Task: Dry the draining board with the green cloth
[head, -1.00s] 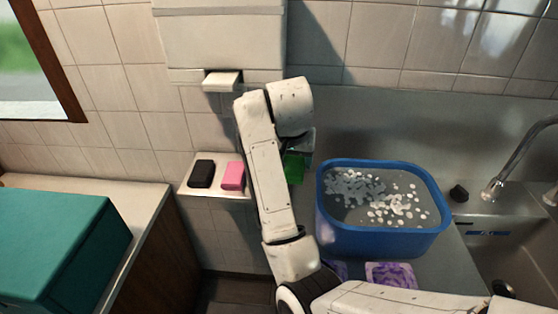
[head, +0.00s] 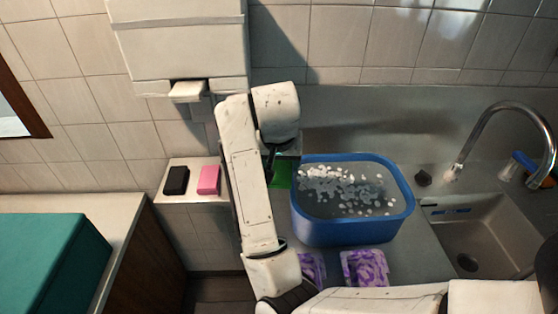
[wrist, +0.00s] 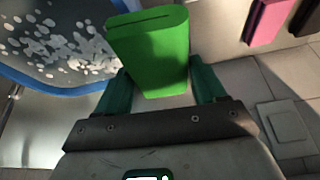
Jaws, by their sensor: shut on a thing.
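The green cloth (wrist: 150,50) looks like a thick folded block in the wrist view. My gripper (wrist: 158,88) is shut on it, with one teal finger at each side. In the head view a part of the green cloth (head: 283,175) shows just left of the blue tub, and my arm hides the rest and most of my gripper. The draining board (head: 413,262) is the grey metal surface under and around the tub. I cannot tell whether the cloth touches the board, nor where the board is wet.
A blue tub (head: 352,232) of water with white bits stands on the board. Two purple patterned things (head: 364,268) (head: 312,268) lie in front of it. The sink (head: 487,238) and tap (head: 497,109) are right. A small shelf (head: 190,199) holds black (head: 176,180) and pink (head: 208,180) blocks.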

